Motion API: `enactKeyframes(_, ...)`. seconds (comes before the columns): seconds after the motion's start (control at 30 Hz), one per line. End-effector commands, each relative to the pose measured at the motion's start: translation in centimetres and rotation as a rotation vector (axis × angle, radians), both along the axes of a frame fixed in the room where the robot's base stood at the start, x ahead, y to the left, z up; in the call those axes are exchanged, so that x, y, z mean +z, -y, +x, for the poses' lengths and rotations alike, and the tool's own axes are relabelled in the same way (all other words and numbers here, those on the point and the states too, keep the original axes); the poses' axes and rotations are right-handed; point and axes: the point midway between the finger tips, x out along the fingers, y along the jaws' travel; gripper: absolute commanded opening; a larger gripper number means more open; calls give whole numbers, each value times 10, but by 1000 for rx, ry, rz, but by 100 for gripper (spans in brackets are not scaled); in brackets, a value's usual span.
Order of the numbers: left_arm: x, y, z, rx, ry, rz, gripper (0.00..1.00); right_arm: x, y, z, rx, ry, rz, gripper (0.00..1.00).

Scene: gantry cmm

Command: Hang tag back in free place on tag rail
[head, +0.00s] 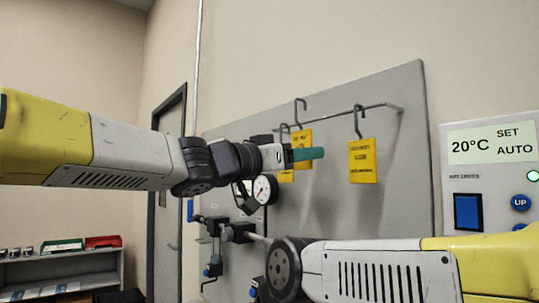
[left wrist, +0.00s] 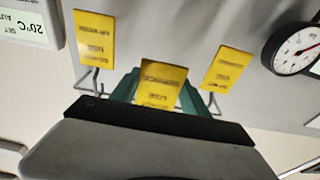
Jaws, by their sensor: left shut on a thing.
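My left gripper (head: 312,153), with green fingers, is shut on a yellow tag (head: 303,138) with a grey hook on top. The held tag also shows between the fingers in the left wrist view (left wrist: 160,82). In the head view its hook shows above the tag rail (head: 375,107); I cannot tell whether it touches the rail. One yellow tag (head: 362,162) hangs on the rail to the right. Another tag (head: 286,177) hangs to the left, partly hidden by my gripper. The left wrist view shows these two either side of the held tag. My right gripper is out of view.
A grey panel (head: 405,150) stands behind the rail. A round gauge (head: 264,189) and valve fittings (head: 237,232) sit below my left gripper. A control box (head: 495,180) is at the right. My right arm crosses the lower right.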

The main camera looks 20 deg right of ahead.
Motion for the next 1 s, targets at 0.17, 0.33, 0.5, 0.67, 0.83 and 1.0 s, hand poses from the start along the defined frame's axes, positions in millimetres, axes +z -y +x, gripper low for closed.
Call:
enactKeyframes(0.17, -1, 15, 4, -1, -2, -1, 28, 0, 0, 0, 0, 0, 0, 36)
enactKeyframes(0.33, -1, 28, 8, -1, 0, 1, 28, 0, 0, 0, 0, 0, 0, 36)
enactKeyframes(0.5, 0, 41, 12, -1, -1, 0, 28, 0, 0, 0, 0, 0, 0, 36)
enactKeyframes(0.67, 0, 53, 15, -1, -1, 0, 28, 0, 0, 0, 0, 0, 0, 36)
enactKeyframes(0.83, -12, 54, 15, -1, -2, 1, 28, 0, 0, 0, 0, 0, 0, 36)
enactKeyframes(1.0, -20, 54, 16, 0, -1, 1, 28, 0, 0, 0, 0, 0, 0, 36)
